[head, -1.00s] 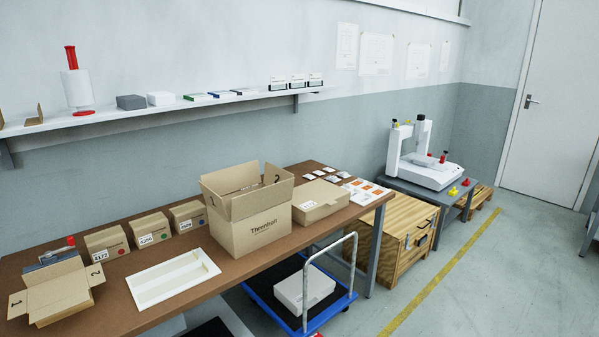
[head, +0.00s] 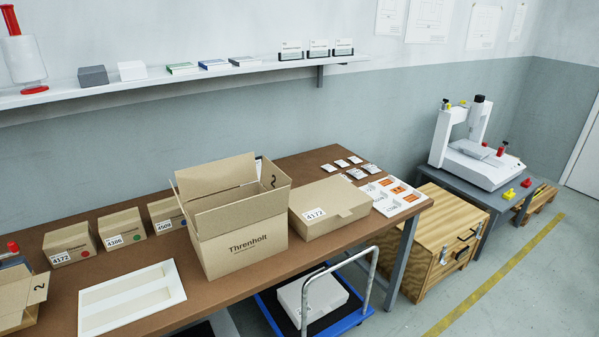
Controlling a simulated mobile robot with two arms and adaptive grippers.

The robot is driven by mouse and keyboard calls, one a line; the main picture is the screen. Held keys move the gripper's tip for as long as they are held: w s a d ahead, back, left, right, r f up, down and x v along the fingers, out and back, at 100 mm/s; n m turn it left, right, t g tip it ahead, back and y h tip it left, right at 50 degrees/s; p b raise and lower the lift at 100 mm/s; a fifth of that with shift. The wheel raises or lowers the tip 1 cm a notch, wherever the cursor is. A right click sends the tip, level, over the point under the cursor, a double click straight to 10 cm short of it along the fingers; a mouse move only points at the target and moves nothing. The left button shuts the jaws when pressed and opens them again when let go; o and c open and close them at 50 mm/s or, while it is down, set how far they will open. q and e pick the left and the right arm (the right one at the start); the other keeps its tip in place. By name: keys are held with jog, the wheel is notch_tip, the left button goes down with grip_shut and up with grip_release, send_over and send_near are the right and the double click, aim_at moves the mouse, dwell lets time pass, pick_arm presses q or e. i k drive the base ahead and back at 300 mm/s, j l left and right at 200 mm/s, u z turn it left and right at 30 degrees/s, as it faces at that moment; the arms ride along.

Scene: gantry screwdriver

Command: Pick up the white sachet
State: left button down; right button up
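Several small flat packets lie in two short rows at the back right of the brown table (head: 300,165). The row nearer the wall looks white, and one white sachet (head: 341,163) lies in its middle. The row in front looks more silvery grey, with one packet (head: 356,173) near its left end. They are too small to tell their exact make. Neither of my grippers shows in the head view.
An open Threnholt carton (head: 243,241) and a closed 4172 box (head: 325,212) stand left of the packets. A sheet with orange labels (head: 408,203) lies to their right. A shelf (head: 200,86) runs above. A blue trolley (head: 346,322) stands under the table.

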aim_at(329, 167)
jog(key=l, duration=0.45)
jog(key=i+l+u, duration=0.15)
jog(key=l, duration=0.3)
jog(key=i+l+u, duration=0.2)
jog(key=u, duration=0.3)
jog(key=i+l+u, duration=0.1)
jog(key=l+u, duration=0.35)
jog(key=i+l+u, duration=0.1)
jog(key=l+u, duration=0.25)
jog(key=u, duration=0.15)
